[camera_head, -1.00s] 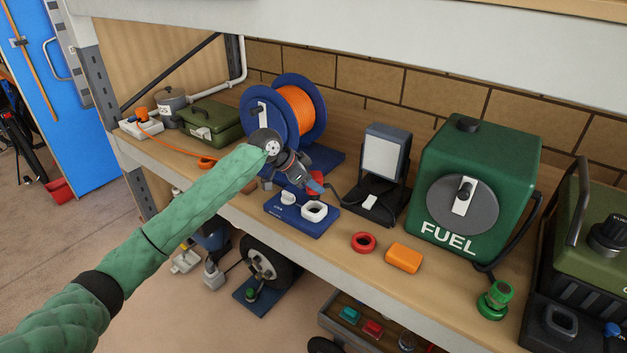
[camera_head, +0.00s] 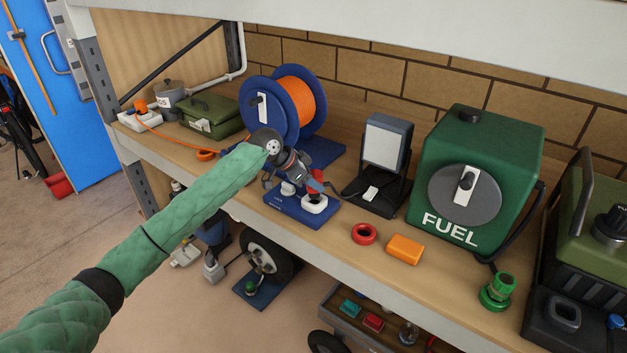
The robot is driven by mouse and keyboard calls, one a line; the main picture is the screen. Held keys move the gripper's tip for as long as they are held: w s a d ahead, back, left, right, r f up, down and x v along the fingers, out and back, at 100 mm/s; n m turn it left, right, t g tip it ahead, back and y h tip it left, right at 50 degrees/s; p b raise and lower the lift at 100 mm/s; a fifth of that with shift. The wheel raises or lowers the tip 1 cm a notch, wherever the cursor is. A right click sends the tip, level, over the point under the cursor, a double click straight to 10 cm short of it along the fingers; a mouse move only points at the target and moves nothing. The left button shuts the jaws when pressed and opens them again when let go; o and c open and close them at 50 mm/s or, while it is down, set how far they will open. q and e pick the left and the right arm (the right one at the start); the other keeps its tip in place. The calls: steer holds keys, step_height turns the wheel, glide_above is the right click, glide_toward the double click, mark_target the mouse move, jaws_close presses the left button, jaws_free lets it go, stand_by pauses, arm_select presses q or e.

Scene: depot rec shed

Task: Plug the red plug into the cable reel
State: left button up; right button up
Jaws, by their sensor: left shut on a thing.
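The cable reel (camera_head: 299,100) has blue discs wound with orange cable and stands at the back of the bench. In front of it lies a blue plate (camera_head: 291,212) with white sockets; the nearer right one is a white ring-shaped socket (camera_head: 315,206). My left gripper (camera_head: 317,188) is shut on the red plug (camera_head: 319,176) right at this socket. The gripper and plug partly cover the socket's opening, so I cannot tell whether the plug is inside it or just above. My right gripper is not in view.
A work lamp (camera_head: 383,150) and a green fuel can (camera_head: 473,180) stand to the right. A red ring (camera_head: 364,234), an orange block (camera_head: 405,249) and a green fitting (camera_head: 497,292) lie near the front edge. A green case (camera_head: 211,117) sits at the left. A shelf runs overhead.

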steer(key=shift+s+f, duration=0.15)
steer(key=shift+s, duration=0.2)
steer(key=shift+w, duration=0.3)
arm_select(q)
steer(key=shift+f+b, duration=0.4)
steer(key=shift+f, duration=1)
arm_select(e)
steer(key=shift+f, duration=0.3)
arm_select(q)
steer(key=o, duration=1.1)
